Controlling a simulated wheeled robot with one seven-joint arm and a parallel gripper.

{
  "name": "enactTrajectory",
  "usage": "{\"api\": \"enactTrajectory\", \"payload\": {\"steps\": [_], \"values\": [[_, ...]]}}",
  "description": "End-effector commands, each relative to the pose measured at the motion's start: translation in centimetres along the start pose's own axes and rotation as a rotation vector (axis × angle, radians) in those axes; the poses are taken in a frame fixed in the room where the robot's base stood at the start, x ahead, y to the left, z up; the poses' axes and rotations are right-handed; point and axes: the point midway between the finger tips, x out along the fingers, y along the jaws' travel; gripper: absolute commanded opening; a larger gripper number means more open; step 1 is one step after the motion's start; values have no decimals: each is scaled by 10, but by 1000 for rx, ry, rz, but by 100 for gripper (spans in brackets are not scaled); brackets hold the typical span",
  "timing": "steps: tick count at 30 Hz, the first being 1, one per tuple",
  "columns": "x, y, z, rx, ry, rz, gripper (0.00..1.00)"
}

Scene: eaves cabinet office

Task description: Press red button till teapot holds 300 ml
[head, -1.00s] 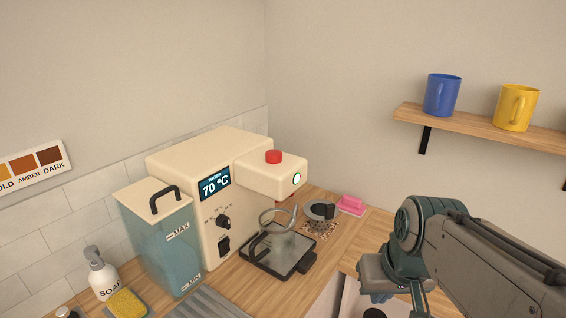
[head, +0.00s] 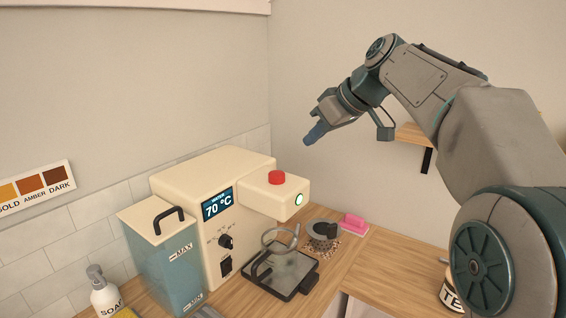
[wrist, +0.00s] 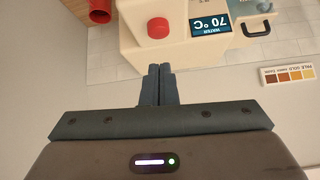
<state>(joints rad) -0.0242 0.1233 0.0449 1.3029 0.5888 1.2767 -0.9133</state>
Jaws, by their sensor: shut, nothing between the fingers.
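The red button (head: 277,177) sits on top of the spout arm of a cream water dispenser (head: 215,165). It also shows in the wrist view (wrist: 158,28). The dispenser's display reads WATER 70 °C, and a green light glows on the spout end. A glass teapot (head: 283,262) stands on the drip tray (head: 301,282) under the spout. Its water level is too small to read. My gripper (head: 311,140) is shut and empty, pointing down and left, above and to the right of the button and apart from it.
A water tank (head: 163,262) with a MAX mark stands left of the dispenser, with a soap bottle (head: 104,295) beside it. A lidded dark item (head: 323,233) and a pink object (head: 354,223) lie right of the tray. A shelf (head: 412,138) is partly hidden behind my arm.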

Motion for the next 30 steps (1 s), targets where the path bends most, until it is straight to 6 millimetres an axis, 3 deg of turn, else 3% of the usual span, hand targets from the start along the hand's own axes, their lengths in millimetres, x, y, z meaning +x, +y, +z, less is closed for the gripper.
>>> {"api": "enactTrajectory", "payload": {"steps": [6,20,26,30], "values": [[-2,4,-24,-84,46,-29,0],[0,4,-27,-93,51,-32,0],[26,2,-28,-93,48,-35,0],[55,1,-30,-93,47,-36,0]]}}
